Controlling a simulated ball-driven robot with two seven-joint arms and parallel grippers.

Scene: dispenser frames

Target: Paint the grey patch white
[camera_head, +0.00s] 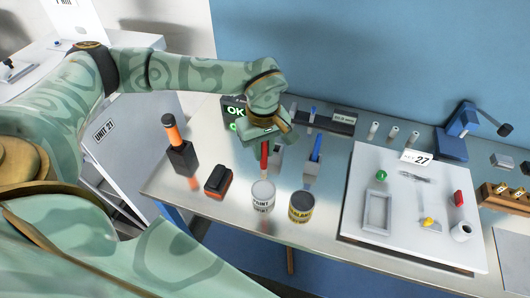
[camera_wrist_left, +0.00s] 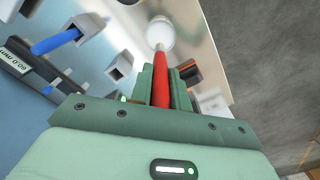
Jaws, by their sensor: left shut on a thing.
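My left gripper (camera_head: 265,138) is shut on a red-handled brush (camera_head: 264,156), which points down toward the can marked PAINT (camera_head: 262,205). The wrist view shows the red handle (camera_wrist_left: 161,85) between the fingers (camera_wrist_left: 161,88) and the white round can top (camera_wrist_left: 160,32) beyond its end. I cannot tell whether the brush tip touches the paint. A grey holder with an empty square hole (camera_wrist_left: 119,67) stands beside the brush. I cannot make out a grey patch for certain; a grey rectangular frame (camera_head: 377,211) lies on the white board (camera_head: 350,200). My right gripper is not in view.
A blue-handled tool (camera_head: 316,148) stands in a holder near the yellow-labelled can (camera_head: 301,208). An orange-handled tool (camera_head: 173,130) and an orange-black block (camera_head: 218,181) are on the left. The board carries several small items. A blue lamp (camera_head: 455,135) stands behind it.

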